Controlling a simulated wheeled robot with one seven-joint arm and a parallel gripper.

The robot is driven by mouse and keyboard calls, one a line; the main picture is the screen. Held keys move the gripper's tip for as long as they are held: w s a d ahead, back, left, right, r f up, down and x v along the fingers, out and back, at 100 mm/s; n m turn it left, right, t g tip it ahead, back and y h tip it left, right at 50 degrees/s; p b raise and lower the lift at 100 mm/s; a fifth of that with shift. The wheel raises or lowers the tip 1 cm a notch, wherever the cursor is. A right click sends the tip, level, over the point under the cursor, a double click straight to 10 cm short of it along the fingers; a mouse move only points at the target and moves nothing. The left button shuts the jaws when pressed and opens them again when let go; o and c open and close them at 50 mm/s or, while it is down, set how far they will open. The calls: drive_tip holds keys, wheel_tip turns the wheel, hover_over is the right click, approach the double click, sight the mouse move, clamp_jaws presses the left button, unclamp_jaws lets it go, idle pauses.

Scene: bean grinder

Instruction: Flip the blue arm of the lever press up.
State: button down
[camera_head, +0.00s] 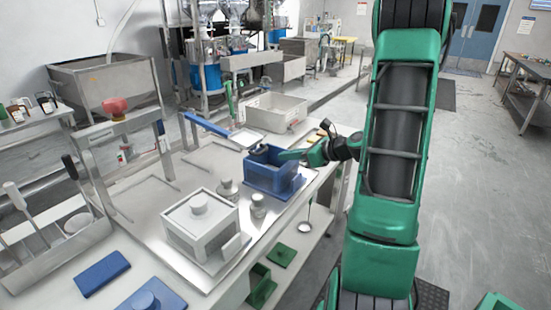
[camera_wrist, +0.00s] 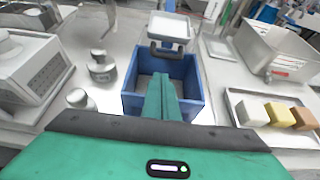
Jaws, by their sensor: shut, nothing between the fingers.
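A long blue arm (camera_head: 207,124) slopes from a grey upright frame at its left end down toward a pale square pan (camera_head: 245,137). I take it as the blue arm of the lever press. I cannot clearly make it out in the wrist view. An open blue box (camera_head: 270,178) stands near the counter edge, and it also shows in the wrist view (camera_wrist: 192,100). My gripper (camera_head: 284,155) is shut and empty. In the wrist view its fingers (camera_wrist: 161,82) point over the blue box, apart from the blue arm.
A white-grey block unit (camera_head: 200,225) and small metal weights (camera_head: 258,204) stand left of the box. A grey bin (camera_head: 272,112) stands behind it. A tray with coloured blocks (camera_wrist: 275,115) lies right. A red-knobbed frame (camera_head: 115,107) stands at the left.

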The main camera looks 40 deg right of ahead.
drive_tip(key=x, duration=0.9)
drive_tip(key=shift+w+a, duration=0.1)
drive_tip(key=shift+r, duration=0.1)
